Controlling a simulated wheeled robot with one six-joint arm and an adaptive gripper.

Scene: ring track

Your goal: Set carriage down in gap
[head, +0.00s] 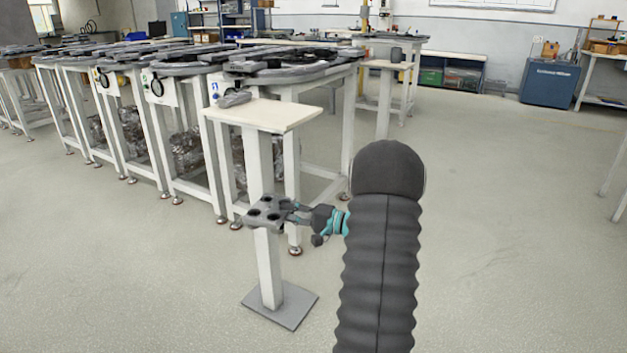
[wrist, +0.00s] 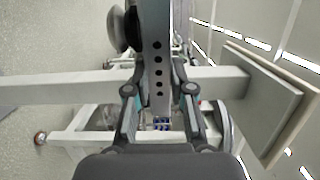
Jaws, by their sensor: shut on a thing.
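My gripper (head: 300,213) is shut on a dark grey carriage (head: 268,211) with round holes in its flat top. The carriage is held out to the left of my gripper, in front of a white post and below the level of the track tables. In the wrist view the carriage (wrist: 157,55) is a grey bar with a row of holes, between the two fingers of my gripper (wrist: 159,92). The nearest grey ring track (head: 290,66) lies on a white-framed table behind and above the carriage. I cannot make out the gap in it.
More track tables (head: 120,54) run off to the left. The floor (head: 500,200) at the right is clear.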

